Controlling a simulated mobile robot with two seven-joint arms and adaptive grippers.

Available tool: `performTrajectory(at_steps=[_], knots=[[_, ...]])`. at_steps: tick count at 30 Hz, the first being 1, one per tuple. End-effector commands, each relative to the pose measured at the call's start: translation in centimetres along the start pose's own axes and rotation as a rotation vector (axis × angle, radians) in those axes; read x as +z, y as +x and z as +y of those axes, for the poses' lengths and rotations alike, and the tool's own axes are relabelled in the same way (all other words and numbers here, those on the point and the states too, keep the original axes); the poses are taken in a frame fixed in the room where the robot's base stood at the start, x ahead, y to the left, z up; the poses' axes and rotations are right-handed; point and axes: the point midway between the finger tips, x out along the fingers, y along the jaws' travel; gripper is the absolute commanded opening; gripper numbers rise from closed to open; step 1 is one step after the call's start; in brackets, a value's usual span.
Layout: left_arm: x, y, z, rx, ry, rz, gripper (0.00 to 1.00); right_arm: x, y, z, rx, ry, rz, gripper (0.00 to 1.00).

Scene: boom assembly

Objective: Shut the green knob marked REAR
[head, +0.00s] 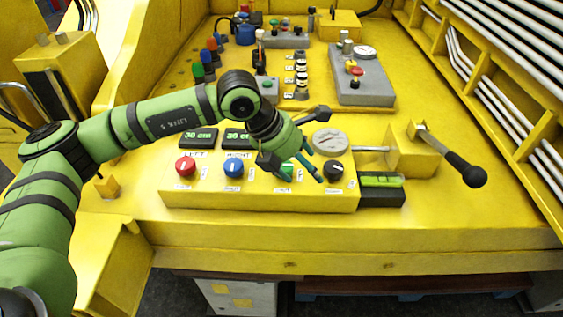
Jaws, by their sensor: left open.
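The green knob (284,174) is on the front face of the yellow control box, third in a row of knobs. It is largely hidden behind my left gripper, and I cannot read its label or its setting. My left gripper (305,171) hangs over the box between the green knob and the black knob, with its fingers pointing down and spread. It is open and seems to hold nothing. I cannot tell whether a finger touches the green knob. My right gripper is not in view.
A red knob (186,166), a blue knob (234,168) and a black knob (333,170) flank the green one. Two dark displays and a round gauge (330,141) sit above them. A black-handled lever (464,171) sticks out at the right. The yellow ledge in front is clear.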

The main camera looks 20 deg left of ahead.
Motion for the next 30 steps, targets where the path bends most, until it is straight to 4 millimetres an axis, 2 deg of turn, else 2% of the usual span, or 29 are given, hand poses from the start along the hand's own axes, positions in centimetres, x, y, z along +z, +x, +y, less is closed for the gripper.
performTrajectory(at_steps=[1, 3, 6, 8, 21, 30], knots=[[-0.2, -1.2, 2.6, 0.096, -0.003, 0.026, 0.71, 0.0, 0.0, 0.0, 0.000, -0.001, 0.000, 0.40], [-0.6, -2.4, 5.0, 0.190, -0.010, 0.059, 0.71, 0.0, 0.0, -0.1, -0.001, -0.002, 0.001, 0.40], [-0.9, -3.1, 6.8, 0.256, -0.019, 0.084, 0.71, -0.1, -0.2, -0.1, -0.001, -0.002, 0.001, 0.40], [-1.1, -2.8, 7.2, 0.267, -0.021, 0.091, 0.71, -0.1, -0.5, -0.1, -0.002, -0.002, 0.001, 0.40], [-1.5, 2.8, 8.6, 0.264, -0.019, 0.089, 0.71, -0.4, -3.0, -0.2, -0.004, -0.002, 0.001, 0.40], [-1.6, 3.5, 8.7, 0.263, -0.018, 0.087, 0.71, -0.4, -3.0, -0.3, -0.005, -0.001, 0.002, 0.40]])
